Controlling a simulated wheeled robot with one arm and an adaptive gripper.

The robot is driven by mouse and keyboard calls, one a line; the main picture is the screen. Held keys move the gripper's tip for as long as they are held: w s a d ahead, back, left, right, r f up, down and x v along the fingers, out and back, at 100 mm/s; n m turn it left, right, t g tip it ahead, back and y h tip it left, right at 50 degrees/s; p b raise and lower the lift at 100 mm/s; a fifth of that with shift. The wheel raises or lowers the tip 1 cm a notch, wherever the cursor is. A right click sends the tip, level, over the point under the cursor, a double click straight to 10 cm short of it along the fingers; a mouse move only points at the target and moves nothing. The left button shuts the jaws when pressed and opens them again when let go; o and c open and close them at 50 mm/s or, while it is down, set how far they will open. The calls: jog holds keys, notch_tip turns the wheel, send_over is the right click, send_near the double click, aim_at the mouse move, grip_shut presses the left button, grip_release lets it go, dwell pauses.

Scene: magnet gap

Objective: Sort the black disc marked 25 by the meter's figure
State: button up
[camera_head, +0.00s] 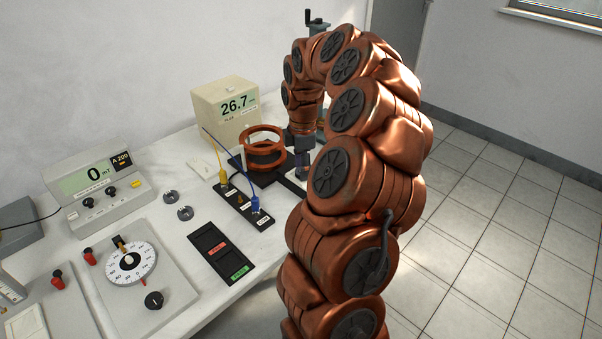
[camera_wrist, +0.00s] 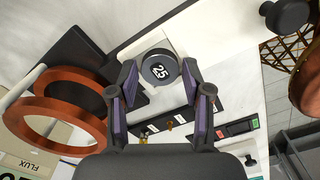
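The black disc (camera_wrist: 159,68), with a white 25 on its face, lies between my two fingertips in the wrist view. My gripper (camera_wrist: 158,72) has its fingers apart, one on each side of the disc. I cannot tell whether they touch it. In the head view my gripper (camera_head: 304,168) points down beside the copper-coloured coils, and the disc cannot be made out. A beige box meter (camera_head: 237,104) shows 26.7. A console meter (camera_head: 96,183) shows 0 mT. A black tray (camera_head: 222,250) has a red label and a green label on its two parts.
The copper rings (camera_head: 263,143) stand close to the left of my gripper. A black terminal strip (camera_head: 240,205) with yellow and blue plugs lies in front of them. A dial unit (camera_head: 132,262) stands at the front left.

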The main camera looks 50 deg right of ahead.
jog(key=c, duration=0.7)
jog(key=shift+o, duration=0.2)
jog(key=shift+r+p, duration=0.95)
jog(key=shift+r, duration=1.1)
